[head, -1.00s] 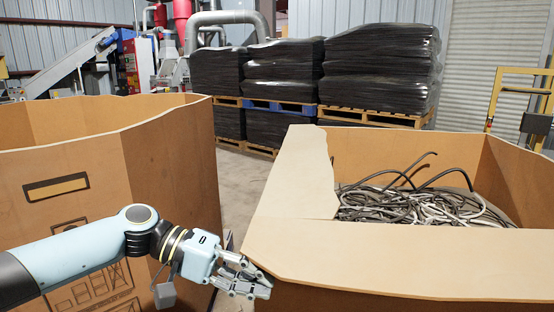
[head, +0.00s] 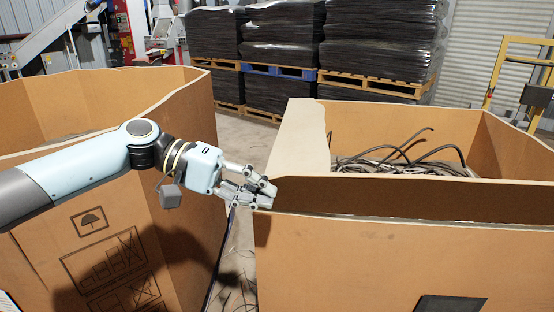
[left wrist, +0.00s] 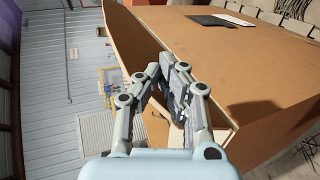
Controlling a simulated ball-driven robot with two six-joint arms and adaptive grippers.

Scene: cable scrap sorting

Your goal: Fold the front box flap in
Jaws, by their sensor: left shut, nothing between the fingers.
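The cardboard box (head: 380,265) on the right has its front flap (head: 420,200) standing up along the front wall's top edge, its brown face toward me. I cannot tell its exact lean. My left gripper (head: 270,194) is shut and empty at the flap's left end, touching or very close to it. In the left wrist view the shut fingers (left wrist: 177,82) are against or beside the cardboard edge, and the box front wall (left wrist: 240,65) fills the right. The contact point is hidden. The left flap (head: 300,135) shows its pale face. My right gripper is out of view.
Black and grey cables (head: 400,160) lie in the box, partly hidden by the front flap. Another large box (head: 185,205) stands at the left, with a narrow floor gap between. Wrapped black stacks on pallets (head: 375,83) stand behind.

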